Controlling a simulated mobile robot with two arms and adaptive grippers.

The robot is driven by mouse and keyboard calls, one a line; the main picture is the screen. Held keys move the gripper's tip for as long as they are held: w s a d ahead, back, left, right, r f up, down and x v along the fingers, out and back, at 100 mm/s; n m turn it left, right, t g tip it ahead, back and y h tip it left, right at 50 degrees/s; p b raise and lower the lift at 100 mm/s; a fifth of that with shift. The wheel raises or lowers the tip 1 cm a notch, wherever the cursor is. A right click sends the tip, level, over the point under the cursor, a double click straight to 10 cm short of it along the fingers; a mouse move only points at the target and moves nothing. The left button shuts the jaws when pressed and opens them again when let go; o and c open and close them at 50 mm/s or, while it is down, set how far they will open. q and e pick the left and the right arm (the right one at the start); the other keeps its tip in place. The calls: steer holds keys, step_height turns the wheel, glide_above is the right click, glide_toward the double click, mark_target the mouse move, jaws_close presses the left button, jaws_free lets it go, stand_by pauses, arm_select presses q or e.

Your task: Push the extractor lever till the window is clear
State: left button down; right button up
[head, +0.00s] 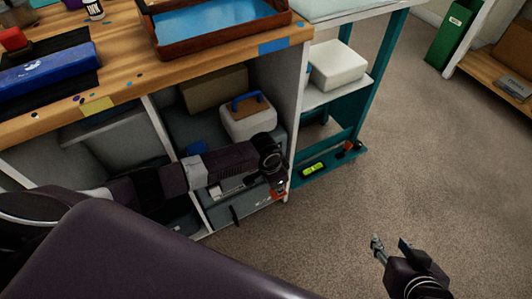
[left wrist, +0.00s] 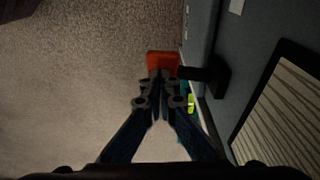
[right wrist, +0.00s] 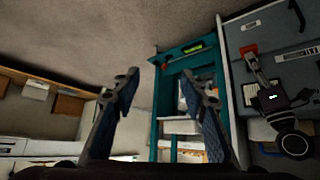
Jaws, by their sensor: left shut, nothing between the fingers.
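A red-orange block (left wrist: 160,62), which looks like the lever's knob, shows just beyond my left gripper (left wrist: 160,82). A black stem and base (left wrist: 215,76) stand beside it on the grey panel. In the head view my left gripper (head: 279,187) is low at the cabinet's right corner, shut and empty, partly over the red block (head: 276,197). Whether they touch, I cannot tell. A pale streaked pane (left wrist: 285,112) in a black frame, perhaps the window, is on the panel. My right gripper (head: 391,244) is open and empty above the carpet, away from the cabinet.
The workbench (head: 125,103) above carries a blue tray (head: 215,22). A white case (head: 248,118) with a blue handle sits on the shelf. The teal cart (head: 330,165) stands just right of the cabinet, with a yellow-green level (head: 313,171). The carpet at right is clear.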

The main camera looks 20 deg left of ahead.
arm_select(q)
steer(key=shift+s+f, duration=0.1)
steer(key=shift+f, duration=0.15)
steer(key=shift+r+p, duration=0.5)
steer(key=shift+p, duration=0.05)
steer(key=shift+r+p, duration=0.55)
steer(key=shift+p, duration=0.05)
steer(key=shift+r+p, duration=0.7)
steer(key=shift+p, duration=0.15)
steer(key=shift+r+p, duration=0.35)
steer(key=shift+p, duration=0.1)
arm_select(e)
steer(key=s+d+f+g+h, duration=0.1)
steer(key=s+d+f+g, duration=0.2)
steer(key=s, duration=0.6)
steer(key=shift+f+g, duration=0.9)
